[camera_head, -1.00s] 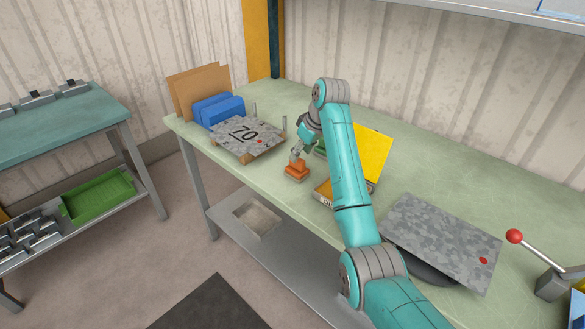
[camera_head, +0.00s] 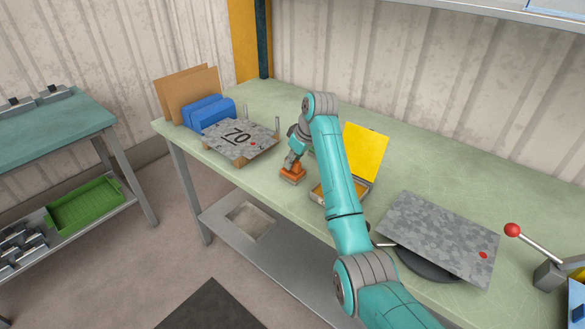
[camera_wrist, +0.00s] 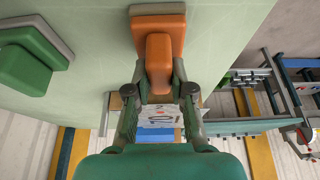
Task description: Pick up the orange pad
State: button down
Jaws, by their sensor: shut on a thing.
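The orange pad (camera_head: 292,174) sits on the green bench near its front edge. It has a wide base and a narrower raised grip on top. In the wrist view the orange pad (camera_wrist: 158,30) shows at the top centre with a grey underside layer. My gripper (camera_head: 295,163) comes down on it from above. In the wrist view the fingers of my gripper (camera_wrist: 159,90) are shut on the raised grip, one on each side. Whether the pad touches the bench cannot be told for sure.
A green pad (camera_wrist: 35,55) lies beside it in the wrist view. A grey plate marked 70 (camera_head: 240,137) rests on wooden supports to the left. An open yellow box (camera_head: 362,152) stands right, partly behind my arm. Another grey plate (camera_head: 440,235) with a red dot lies further right.

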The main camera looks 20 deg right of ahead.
notch_tip(320, 180, up, 10)
jog(key=shift+r, duration=0.1)
dwell(0.4)
jog(key=c, duration=1.6)
grip_release()
grip_shut()
